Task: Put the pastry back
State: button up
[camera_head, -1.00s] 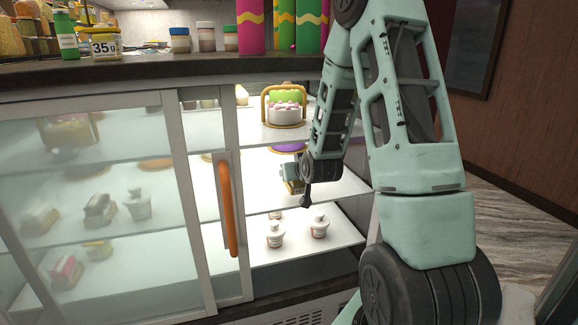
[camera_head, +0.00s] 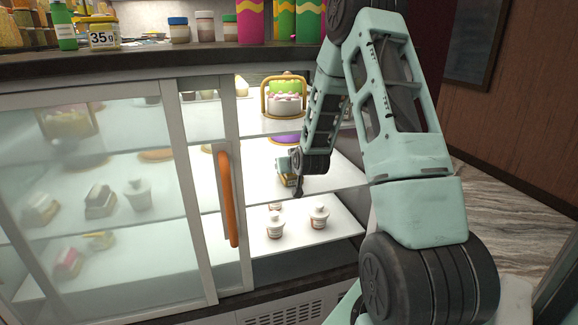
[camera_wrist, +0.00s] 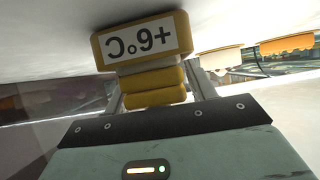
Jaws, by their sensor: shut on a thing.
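My gripper (camera_wrist: 160,92) is inside the lit display case. Whether the pastry touches the shelf is unclear.
The glass door (camera_head: 110,210) with an orange handle (camera_head: 227,195) covers the left side. A pink-and-green cake (camera_head: 284,98) stands above. A purple item (camera_head: 285,139) is behind my wrist. My arm fills the right of the opening.

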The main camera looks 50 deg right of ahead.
jog(key=shift+f, duration=0.2)
jog(key=o, duration=1)
jog(key=shift+r, duration=0.2)
jog(key=shift+s+a+r, duration=0.1)
jog(key=shift+s+r, duration=0.05)
jog(key=v, duration=1.1)
jog(key=shift+s+a, duration=0.2)
jog(key=shift+s, duration=0.05)
jog(key=shift+r, duration=0.1)
